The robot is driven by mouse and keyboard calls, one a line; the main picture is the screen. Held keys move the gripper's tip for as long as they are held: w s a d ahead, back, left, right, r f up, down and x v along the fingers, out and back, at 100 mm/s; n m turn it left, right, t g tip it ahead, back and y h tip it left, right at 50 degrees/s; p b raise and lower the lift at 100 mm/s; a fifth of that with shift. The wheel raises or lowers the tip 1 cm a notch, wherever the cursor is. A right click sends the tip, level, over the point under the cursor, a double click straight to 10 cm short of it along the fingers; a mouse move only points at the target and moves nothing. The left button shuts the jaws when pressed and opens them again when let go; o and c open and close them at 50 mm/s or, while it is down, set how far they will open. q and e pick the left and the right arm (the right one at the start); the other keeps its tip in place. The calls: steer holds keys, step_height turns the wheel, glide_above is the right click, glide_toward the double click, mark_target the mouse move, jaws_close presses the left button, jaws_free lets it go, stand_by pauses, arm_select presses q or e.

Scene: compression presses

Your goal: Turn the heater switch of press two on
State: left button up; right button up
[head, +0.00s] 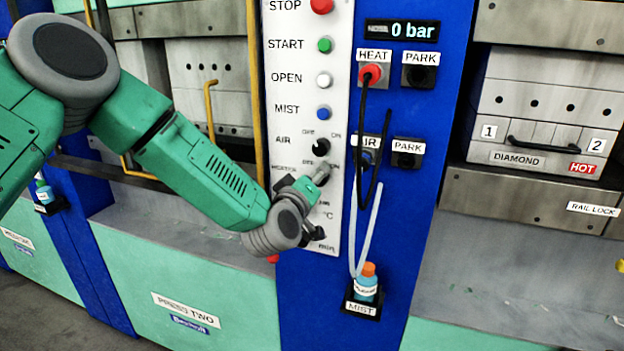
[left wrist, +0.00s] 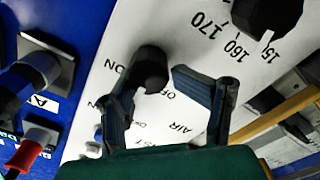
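The heater switch of press two, a small black knob (left wrist: 152,66), shows in the left wrist view on the white control panel (head: 290,70). In the head view it is hidden by my left gripper (head: 318,178), which is at the panel just below the black air switch (head: 320,147). My left gripper (left wrist: 165,88) is open in the left wrist view. One finger is close beside the knob and the other stands apart to its right. I cannot tell whether a finger touches the knob, or which way the knob points. My right gripper is not in view.
A temperature dial (left wrist: 268,12) lies close by on the panel. To the right are a heat socket with a red plug (head: 371,75), hanging cables and a mist bottle (head: 366,284). A yellow bar (head: 257,100) runs along the panel's left side.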

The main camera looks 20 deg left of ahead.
arm_select(q)
steer(key=shift+s+d, duration=0.3)
steer(key=shift+d, duration=0.55)
jaws_close()
steer(key=shift+a+f, duration=0.1)
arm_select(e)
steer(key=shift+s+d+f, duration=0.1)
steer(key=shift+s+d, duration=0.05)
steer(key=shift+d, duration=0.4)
arm_select(q)
steer(key=shift+a, duration=0.15)
steer(key=shift+m, duration=0.4)
steer(key=m, duration=0.5)
steer(key=shift+w, duration=0.1)
steer(key=m+b, duration=0.1)
steer(key=m, duration=0.5)
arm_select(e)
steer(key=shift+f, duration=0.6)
arm_select(q)
steer(key=shift+m, duration=0.3)
